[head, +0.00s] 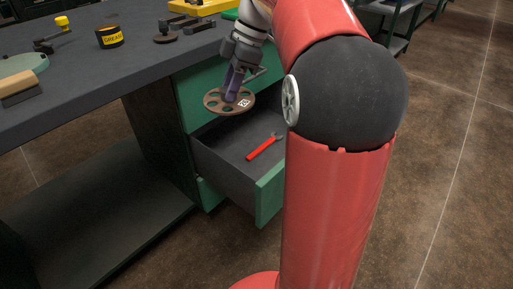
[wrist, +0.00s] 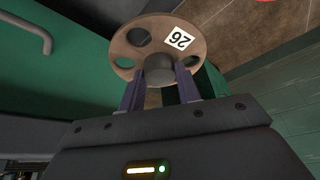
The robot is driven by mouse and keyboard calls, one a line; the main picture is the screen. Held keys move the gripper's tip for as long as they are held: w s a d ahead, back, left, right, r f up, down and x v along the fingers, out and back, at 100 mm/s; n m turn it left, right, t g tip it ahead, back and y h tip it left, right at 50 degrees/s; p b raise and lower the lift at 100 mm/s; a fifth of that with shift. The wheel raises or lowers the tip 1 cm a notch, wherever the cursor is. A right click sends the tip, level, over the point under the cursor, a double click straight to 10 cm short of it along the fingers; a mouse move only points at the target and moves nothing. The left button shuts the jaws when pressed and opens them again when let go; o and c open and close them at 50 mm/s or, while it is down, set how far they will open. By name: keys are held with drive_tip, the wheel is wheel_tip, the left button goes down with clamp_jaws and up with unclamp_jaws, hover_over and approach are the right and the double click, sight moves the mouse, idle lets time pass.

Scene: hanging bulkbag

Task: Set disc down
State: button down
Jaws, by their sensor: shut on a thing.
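The disc (head: 215,100) is a flat brown round plate with several holes and a white tag. In the wrist view the disc (wrist: 196,24) shows its tag, which reads 26 or 92 depending on the way up, and a grey hub. My gripper (head: 233,94) is shut on the disc at its hub, with purple fingers on either side. In the wrist view my gripper (wrist: 160,72) has the hub between its fingertips. The disc hangs in the air above the open drawer (head: 222,160), which holds a red-handled tool (head: 263,147).
The drawer belongs to a green cabinet under a dark workbench (head: 130,70). On the bench stand a grease tin (head: 109,37), a brush (head: 17,88), a dark stamp-like object (head: 164,34) and a yellow item (head: 200,6). The bench front is mostly clear.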

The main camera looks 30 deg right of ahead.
drive_tip(key=shift+s+d+f+n+g+b, duration=0.25)
drive_tip(key=shift+d+f+b, duration=0.7)
drive_tip(key=shift+f, duration=4.3)
drive_tip(key=shift+s+d+f+n+b, duration=0.3)
drive_tip(key=shift+d+f+n+b, duration=0.65)
drive_tip(key=shift+f, duration=4.35)
drive_tip(key=shift+s+d+f+m+g+b, duration=0.2)
drive_tip(key=shift+d+f+b, duration=0.8)
drive_tip(key=shift+f, duration=4.25)
drive_tip(key=shift+a+b, duration=0.35)
drive_tip(key=shift+f, duration=0.15)
drive_tip(key=c, duration=1)
unclamp_jaws()
